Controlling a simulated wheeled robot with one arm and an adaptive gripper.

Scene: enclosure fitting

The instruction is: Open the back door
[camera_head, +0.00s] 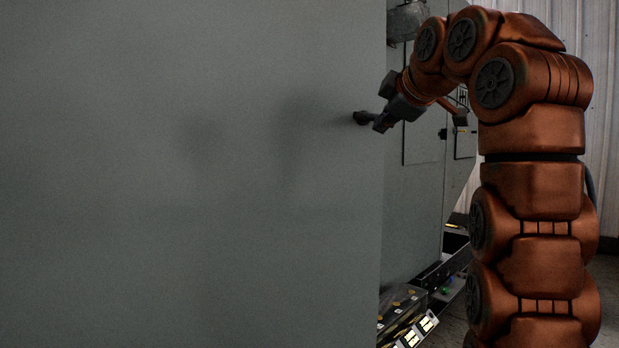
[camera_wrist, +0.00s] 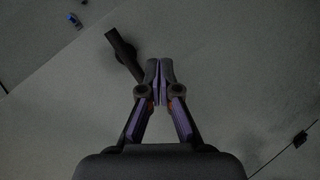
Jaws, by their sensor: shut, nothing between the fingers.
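The back door is a large flat grey-green panel (camera_head: 200,180) that fills the left of the head view; no gap at its edge can be made out. It also fills much of the wrist view (camera_wrist: 215,60). A dark handle (camera_head: 361,117) sits near its right edge. In the wrist view the handle (camera_wrist: 125,52) is a slanted dark bar on a round base, left of my fingertips. My gripper (camera_head: 382,122) is shut and empty, close beside the handle; its fingertips (camera_wrist: 159,70) meet in the wrist view. Whether they touch the handle, I cannot tell.
The enclosure's side wall (camera_head: 424,185) with panel outlines runs back to the right of the door edge. Equipment with light labels (camera_head: 405,320) lies low beside it. A corrugated wall (camera_head: 600,100) stands behind my arm. A small dark fitting (camera_wrist: 300,138) shows in the wrist view.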

